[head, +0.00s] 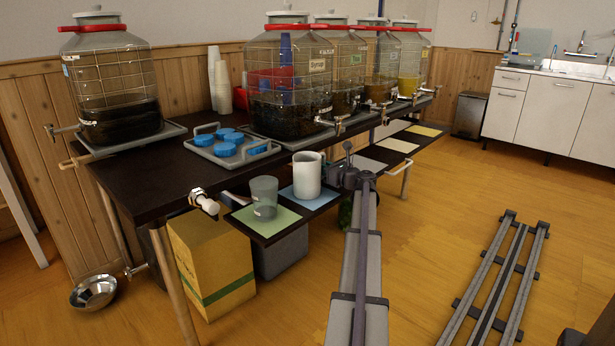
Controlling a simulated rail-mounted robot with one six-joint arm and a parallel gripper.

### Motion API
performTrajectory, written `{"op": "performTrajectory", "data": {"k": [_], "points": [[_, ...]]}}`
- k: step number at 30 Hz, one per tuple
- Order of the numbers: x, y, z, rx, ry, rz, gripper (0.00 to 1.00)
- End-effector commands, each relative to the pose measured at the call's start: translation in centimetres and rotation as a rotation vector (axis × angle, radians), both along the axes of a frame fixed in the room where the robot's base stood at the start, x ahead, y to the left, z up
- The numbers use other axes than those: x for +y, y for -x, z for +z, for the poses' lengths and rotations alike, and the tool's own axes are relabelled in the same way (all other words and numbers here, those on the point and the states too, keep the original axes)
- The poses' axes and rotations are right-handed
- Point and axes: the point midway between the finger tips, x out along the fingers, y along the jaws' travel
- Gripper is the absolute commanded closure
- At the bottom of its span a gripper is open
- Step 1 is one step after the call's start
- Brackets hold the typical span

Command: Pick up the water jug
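A white jug (307,176) stands upright on a blue mat (312,198) on the low shelf at the table's front. It is the likeliest water jug, but I cannot see whether it holds water. My gripper (338,174) appears at the far end of my grey arm, close to the right side of the jug. Its fingers are too small and dark to tell whether they are open or shut, or whether they touch the jug. A grey translucent cup (264,196) stands left of the jug on a green mat (281,221).
Several large tapped jars, including one at left (112,85), stand on the dark table (150,190). A tray (202,152) holds blue lids. A white-handled tap (205,202) juts out at the front. A yellow box (212,262) stands below. Floor rails (500,275) lie at right.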

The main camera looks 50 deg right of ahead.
Motion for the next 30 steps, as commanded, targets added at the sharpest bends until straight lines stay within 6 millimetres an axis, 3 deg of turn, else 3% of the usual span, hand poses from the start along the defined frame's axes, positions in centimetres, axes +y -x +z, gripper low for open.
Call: {"op": "performTrajectory", "data": {"k": [11,24,30], "points": [[0.0,0.0,0.9,-0.001,-0.001,0.0,1.0],[0.0,0.0,9.8,-0.001,-0.002,0.0,1.0],[0.0,0.0,10.2,-0.001,-0.002,0.0,1.0]]}}
